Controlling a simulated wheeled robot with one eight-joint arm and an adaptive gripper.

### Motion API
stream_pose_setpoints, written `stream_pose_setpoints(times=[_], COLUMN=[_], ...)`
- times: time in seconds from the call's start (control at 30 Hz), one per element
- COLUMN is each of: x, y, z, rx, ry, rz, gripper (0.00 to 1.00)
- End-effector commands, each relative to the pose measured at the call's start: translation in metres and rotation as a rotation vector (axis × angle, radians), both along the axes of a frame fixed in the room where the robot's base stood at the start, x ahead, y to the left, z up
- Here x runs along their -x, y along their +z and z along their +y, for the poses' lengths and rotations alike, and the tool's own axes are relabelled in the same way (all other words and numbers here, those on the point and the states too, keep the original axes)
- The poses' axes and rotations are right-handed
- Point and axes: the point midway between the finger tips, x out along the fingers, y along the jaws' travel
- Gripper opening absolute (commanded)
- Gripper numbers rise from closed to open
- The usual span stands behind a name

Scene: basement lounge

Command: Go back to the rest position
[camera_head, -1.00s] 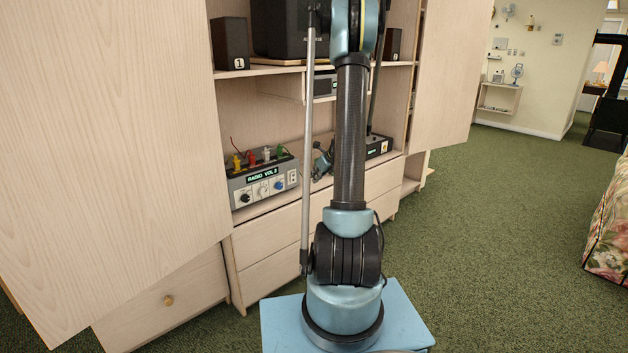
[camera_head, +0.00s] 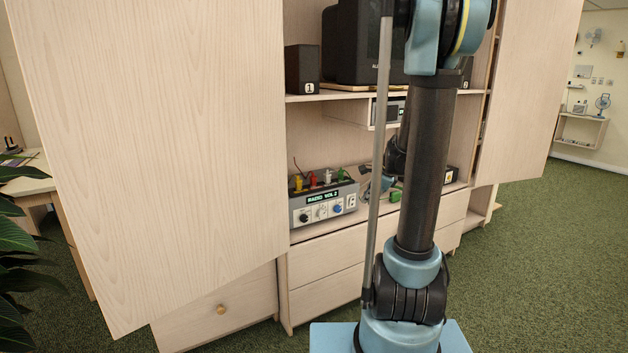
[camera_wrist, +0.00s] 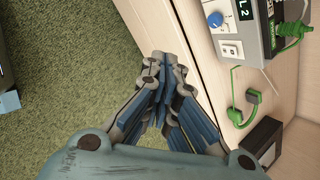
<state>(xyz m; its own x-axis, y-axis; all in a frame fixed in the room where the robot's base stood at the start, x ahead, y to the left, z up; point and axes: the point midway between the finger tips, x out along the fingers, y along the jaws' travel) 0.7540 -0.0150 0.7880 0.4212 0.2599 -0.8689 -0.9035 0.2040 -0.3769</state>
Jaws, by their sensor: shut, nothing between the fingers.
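My gripper (camera_wrist: 165,72) shows in the wrist view with its blue and grey fingers drawn together and nothing between them. It is over the edge of the cabinet, with green carpet to its left. In the head view my arm stands in front of the open cabinet (camera_head: 330,242), and its upright link hides part of the shelves. The gripper is mostly hidden behind the arm there. The grey box labelled RADIO VOL 2 (camera_head: 323,205) sits on the lower shelf; it also shows at the top right of the wrist view (camera_wrist: 232,30).
A large open cabinet door (camera_head: 150,150) fills the left. A green plug (camera_wrist: 252,97) with a cord lies on the shelf near my gripper. A speaker marked 1 (camera_head: 301,70) stands above. A plant (camera_head: 15,240) and desk (camera_head: 28,186) are far left. Carpet is clear at right.

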Motion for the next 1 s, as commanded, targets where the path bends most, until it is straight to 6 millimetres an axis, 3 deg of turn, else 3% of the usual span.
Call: stream_pose_setpoints(times=[0.47,1.0], x=[0.119,0.247], y=[0.021,0.005], z=[0.023,0.026], rx=[0.304,0.591], ry=[0.538,1.175], rz=[-0.039,-0.057], gripper=[0.0,0.0])
